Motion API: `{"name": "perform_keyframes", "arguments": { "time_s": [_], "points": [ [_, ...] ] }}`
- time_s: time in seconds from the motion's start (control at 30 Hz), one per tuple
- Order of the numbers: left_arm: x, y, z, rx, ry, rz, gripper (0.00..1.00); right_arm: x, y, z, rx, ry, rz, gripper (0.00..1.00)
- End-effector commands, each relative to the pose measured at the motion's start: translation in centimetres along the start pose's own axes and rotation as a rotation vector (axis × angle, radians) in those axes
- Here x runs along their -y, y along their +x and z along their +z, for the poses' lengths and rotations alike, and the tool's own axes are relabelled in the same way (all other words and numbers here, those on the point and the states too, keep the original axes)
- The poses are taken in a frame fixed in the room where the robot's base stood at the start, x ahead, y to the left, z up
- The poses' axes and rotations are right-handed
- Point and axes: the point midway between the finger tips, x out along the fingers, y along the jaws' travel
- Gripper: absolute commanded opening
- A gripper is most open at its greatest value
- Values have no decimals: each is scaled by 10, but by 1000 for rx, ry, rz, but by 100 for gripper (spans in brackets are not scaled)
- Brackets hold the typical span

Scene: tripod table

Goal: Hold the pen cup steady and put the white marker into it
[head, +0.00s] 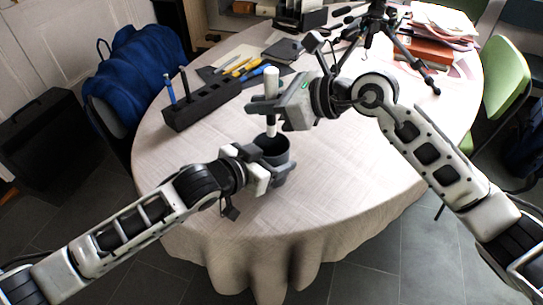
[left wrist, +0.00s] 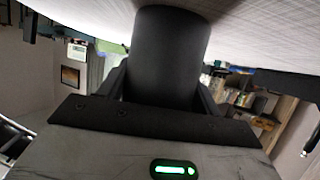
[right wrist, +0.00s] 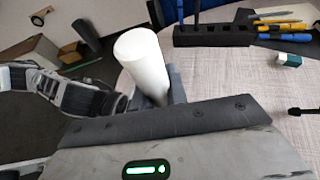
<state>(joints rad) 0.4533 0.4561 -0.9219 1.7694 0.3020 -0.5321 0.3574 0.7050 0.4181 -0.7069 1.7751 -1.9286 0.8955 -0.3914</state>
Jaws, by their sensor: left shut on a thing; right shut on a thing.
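The dark pen cup (head: 279,156) stands upright near the middle front of the table. My left gripper (head: 267,172) is shut on its side; in the left wrist view the cup (left wrist: 168,60) fills the space between the fingers. My right gripper (head: 273,109) is shut on the white marker (head: 271,83), which is held upright over the cup. The marker's lower end is at the cup's mouth in the head view; I cannot tell whether it is inside the rim. In the right wrist view the marker (right wrist: 142,62) rises from between the fingers.
A black block organizer (head: 203,104) with pens stands at the left of the round table (head: 330,185). Yellow and blue pens (head: 243,67) lie behind it. A black tripod (head: 378,35) and a stack of papers (head: 440,25) are at the back right. The front right of the table is clear.

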Motion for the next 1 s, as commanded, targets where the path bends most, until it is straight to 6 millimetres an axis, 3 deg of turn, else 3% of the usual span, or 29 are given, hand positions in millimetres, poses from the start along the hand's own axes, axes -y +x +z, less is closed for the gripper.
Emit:
{"name": "perform_keyframes", "arguments": {
  "time_s": [0.53,0.93,0.97,1.0],
  "points": [
    [0,0,1,2,0,0,37,0,15,-36,-1,2,0,0],
    [0,0,1,2,0,0,37,0,17,-41,0,0,-1,0],
    [0,0,1,2,0,0,37,0,17,-41,0,1,-1,20],
    [0,0,1,2,0,0,37,0,17,-41,0,1,-1,31]
  ]
}}
